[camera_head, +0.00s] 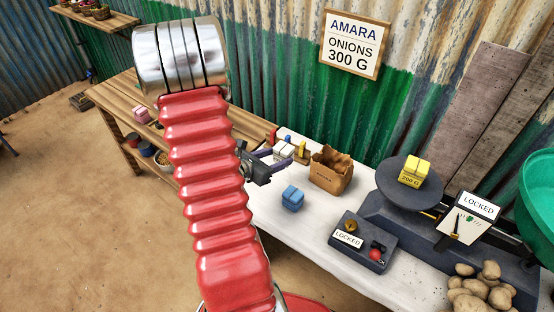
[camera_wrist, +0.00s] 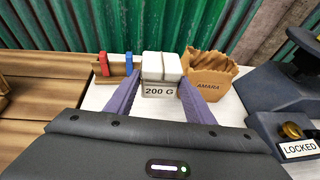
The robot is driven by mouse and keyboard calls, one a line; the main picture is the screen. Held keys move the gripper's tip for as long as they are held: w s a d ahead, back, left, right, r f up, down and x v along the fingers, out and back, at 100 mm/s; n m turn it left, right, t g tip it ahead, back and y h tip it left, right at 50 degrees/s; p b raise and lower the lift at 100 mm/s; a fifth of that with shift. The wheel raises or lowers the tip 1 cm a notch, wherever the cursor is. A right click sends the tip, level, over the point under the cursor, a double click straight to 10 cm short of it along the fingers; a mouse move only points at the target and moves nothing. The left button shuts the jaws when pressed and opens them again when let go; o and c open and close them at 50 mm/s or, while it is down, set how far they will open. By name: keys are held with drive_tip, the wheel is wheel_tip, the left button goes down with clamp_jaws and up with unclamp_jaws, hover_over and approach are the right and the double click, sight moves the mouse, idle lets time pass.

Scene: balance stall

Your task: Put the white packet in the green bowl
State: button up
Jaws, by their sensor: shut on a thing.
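The white packet (camera_head: 284,149) is at the back of the white-topped stall, left of a paper bag. In the wrist view the white packet (camera_wrist: 161,68) stands upright between my two purple fingers, above a "200 G" label. My gripper (camera_wrist: 160,84) is shut on it; my gripper (camera_head: 271,156) also shows beside my red arm in the head view. I cannot tell whether the packet is clear of the surface. The green bowl (camera_head: 538,205) is at the far right of the head view, partly cut off by the picture edge.
The paper bag (camera_head: 331,171) stands close right of the packet. A blue packet (camera_head: 292,198) lies in front. A yellow packet (camera_head: 415,168) sits on the dark scale plate (camera_head: 397,196). A locked box (camera_head: 364,240) and potatoes (camera_head: 478,290) are nearer the bowl. A corrugated wall stands behind.

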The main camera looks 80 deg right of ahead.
drive_tip(key=w+a+n+t, duration=0.1)
drive_tip(key=w+t, duration=0.1)
drive_tip(key=w, duration=0.4)
drive_tip(key=w+a+r+n+t+h, duration=0.1)
drive_tip(key=w+a+n+t, duration=0.1)
drive_tip(key=w, duration=0.4)
drive_tip(key=w+a+r+n+t, duration=0.1)
drive_tip(key=w, duration=0.5)
drive_tip(key=shift+a+r+n+t+h, duration=0.2)
drive_tip(key=shift+a+n+t+h, duration=0.1)
drive_tip(key=shift+n+t, duration=0.1)
drive_tip(key=shift+c, duration=0.2)
drive_tip(key=w+a+r+n+t+y, duration=0.25)
drive_tip(key=w+a+n+t, duration=0.25)
drive_tip(key=w+a, duration=0.8)
drive_tip(key=w+a+r+n+t+y, duration=0.25)
drive_tip(key=w+a+n+t, duration=0.3)
drive_tip(key=w+a, duration=0.75)
drive_tip(key=w+a+r+n+t+y, duration=0.1)
drive_tip(key=a+n+y, duration=0.1)
drive_tip(key=a, duration=0.8)
drive_tip(key=w+a+r+n+t+y, duration=0.1)
drive_tip(key=w+a+n+t+y, duration=0.1)
drive_tip(key=a, duration=0.8)
drive_tip(key=shift+w+a+r+n, duration=0.15)
drive_tip(key=shift+a+r+n, duration=0.25)
drive_tip(key=shift+n, duration=0.15)
drive_tip(key=shift+d, duration=0.15)
